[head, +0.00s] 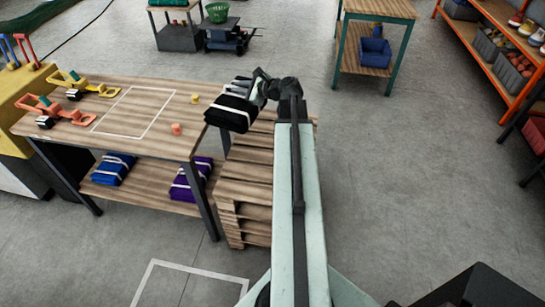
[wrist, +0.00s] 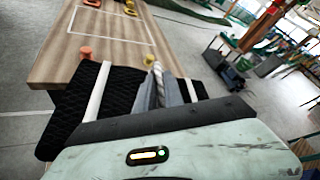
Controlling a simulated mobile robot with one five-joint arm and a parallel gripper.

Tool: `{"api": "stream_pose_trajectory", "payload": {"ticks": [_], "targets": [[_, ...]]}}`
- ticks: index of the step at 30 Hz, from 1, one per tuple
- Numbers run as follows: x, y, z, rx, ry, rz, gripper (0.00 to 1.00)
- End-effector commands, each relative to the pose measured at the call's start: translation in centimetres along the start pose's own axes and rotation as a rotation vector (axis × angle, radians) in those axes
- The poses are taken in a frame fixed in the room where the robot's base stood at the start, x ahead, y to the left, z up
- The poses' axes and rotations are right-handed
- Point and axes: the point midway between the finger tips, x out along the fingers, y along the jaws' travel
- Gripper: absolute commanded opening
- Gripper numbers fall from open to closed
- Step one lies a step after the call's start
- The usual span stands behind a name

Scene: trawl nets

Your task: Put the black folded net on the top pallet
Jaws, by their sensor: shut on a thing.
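The black folded net (head: 231,113) with white straps is in my gripper (head: 256,90), at the left of my arm's end. In the wrist view the net (wrist: 122,92) spreads to both sides of my gripper's fingers (wrist: 163,88), which are shut on it. In the head view the net shows over the back left part of the pallet stack, beside the table's right edge. The stack's top pallet (head: 258,143) is partly hidden by the net and my arm. I cannot tell whether the net touches it.
The wooden table (head: 75,100) left of the pallets bears a white outline, orange and yellow pieces and small cylinders. A blue folded net (head: 114,169) and a purple one (head: 190,180) lie on its lower shelf. Open floor (head: 400,180) lies to the right.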

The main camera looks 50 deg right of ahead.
Motion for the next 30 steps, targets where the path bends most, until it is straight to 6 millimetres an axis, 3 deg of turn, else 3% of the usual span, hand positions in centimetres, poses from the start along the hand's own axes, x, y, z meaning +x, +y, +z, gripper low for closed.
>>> {"api": "stream_pose_trajectory", "payload": {"ticks": [1,3,9,13,19,30], "targets": [[1.0,3.4,-2.0,-0.01,-0.022,0.024,0.0],[1.7,6.4,-3.0,-0.026,-0.05,0.057,0.0],[3.9,14.2,-6.6,-0.058,-0.11,0.126,0.0],[5.3,17.8,-8.9,-0.069,-0.131,0.149,0.0],[6.6,20.6,-10.9,-0.075,-0.142,0.163,0.0],[6.8,20.8,-11.0,-0.076,-0.143,0.165,0.0]]}}
